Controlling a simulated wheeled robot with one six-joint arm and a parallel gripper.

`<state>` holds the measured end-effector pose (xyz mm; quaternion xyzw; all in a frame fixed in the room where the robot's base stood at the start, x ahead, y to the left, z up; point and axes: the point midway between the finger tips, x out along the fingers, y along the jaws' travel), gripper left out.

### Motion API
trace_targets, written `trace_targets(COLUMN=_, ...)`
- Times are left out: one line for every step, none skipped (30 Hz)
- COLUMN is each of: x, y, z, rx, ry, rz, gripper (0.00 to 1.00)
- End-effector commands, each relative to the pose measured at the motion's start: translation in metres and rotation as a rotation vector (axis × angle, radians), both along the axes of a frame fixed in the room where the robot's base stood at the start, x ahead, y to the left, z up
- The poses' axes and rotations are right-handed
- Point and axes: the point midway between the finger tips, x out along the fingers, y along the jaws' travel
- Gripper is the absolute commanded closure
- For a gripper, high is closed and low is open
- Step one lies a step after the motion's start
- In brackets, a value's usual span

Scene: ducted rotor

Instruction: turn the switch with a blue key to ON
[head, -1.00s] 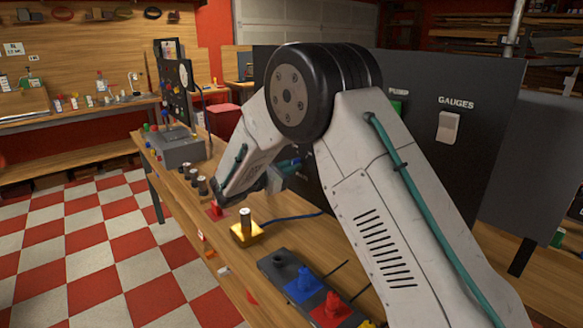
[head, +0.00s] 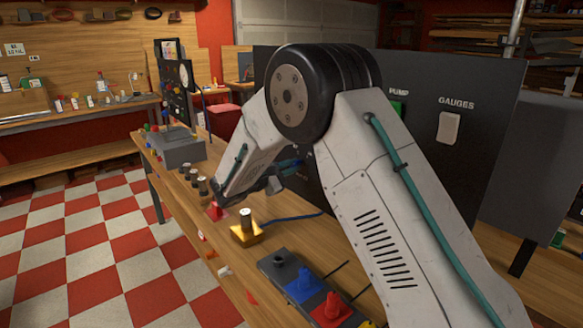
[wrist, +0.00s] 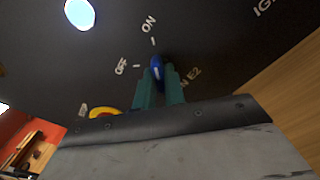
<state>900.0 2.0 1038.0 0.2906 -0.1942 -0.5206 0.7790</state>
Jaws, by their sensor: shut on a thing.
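In the wrist view, a blue key (wrist: 157,70) sits on a black panel (wrist: 215,45), between the two teal fingers of my gripper (wrist: 160,88). The fingers are shut on it. White ON lettering (wrist: 149,24) is above the key and OFF lettering (wrist: 121,67) is to its left, each with a short tick. The key's upper end points up, close to the line of the ON tick. In the head view, my gripper (head: 292,166) is at the panel, largely hidden behind my arm, and the key's angle cannot be told there.
The panel also carries a white GAUGES switch (head: 449,127) and a green PUMP switch (head: 398,109). On the bench below are a yellow block (head: 247,234), a dark strip with coloured pieces (head: 278,268) and a grey box (head: 178,149). A pale round disc (wrist: 80,13) shows in the wrist view.

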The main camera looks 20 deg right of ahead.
Motion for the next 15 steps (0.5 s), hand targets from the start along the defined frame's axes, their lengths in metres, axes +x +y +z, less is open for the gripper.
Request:
trace_targets(x=0.0003, y=0.0010, z=-0.0003, rx=0.001, ry=-0.001, rz=0.002, gripper=1.00)
trace_targets(x=0.0003, y=0.0010, z=-0.0003, rx=0.001, ry=-0.001, rz=0.002, gripper=1.00)
trace_targets(x=0.0003, y=0.0010, z=-0.0003, rx=0.001, ry=-0.001, rz=0.002, gripper=1.00)
trace_targets(x=0.0003, y=0.0010, z=-0.0003, rx=0.001, ry=-0.001, rz=0.002, gripper=1.00)
trace_targets(x=0.0003, y=0.0010, z=-0.0003, rx=0.001, ry=0.000, rz=0.002, gripper=1.00)
trace_targets(x=0.0003, y=0.0010, z=-0.0003, rx=0.001, ry=0.000, rz=0.002, gripper=1.00)
trace_targets(x=0.0002, y=0.0011, z=-0.0003, rx=0.001, ry=0.000, rz=0.002, gripper=0.86)
trace_targets(x=0.0003, y=0.0010, z=-0.0003, rx=0.001, ry=0.000, rz=0.002, gripper=0.78)
trace_targets(x=0.0002, y=0.0009, z=-0.0002, rx=0.001, ry=0.000, rz=0.002, gripper=0.67)
trace_targets(x=0.0002, y=0.0007, z=-0.0001, rx=0.001, ry=0.000, rz=0.002, gripper=0.67)
trace_targets(x=0.0002, y=0.0005, z=-0.0002, rx=0.000, ry=0.000, rz=0.001, gripper=0.67)
trace_targets(x=0.0002, y=0.0002, z=-0.0002, rx=0.000, ry=0.000, rz=0.001, gripper=0.67)
trace_targets(x=0.0002, y=0.0000, z=-0.0001, rx=0.001, ry=0.000, rz=0.001, gripper=0.67)
trace_targets(x=0.0001, y=-0.0002, z=-0.0001, rx=0.001, ry=0.000, rz=0.001, gripper=0.67)
trace_targets(x=0.0001, y=-0.0003, z=0.0000, rx=0.000, ry=0.001, rz=0.000, gripper=0.67)
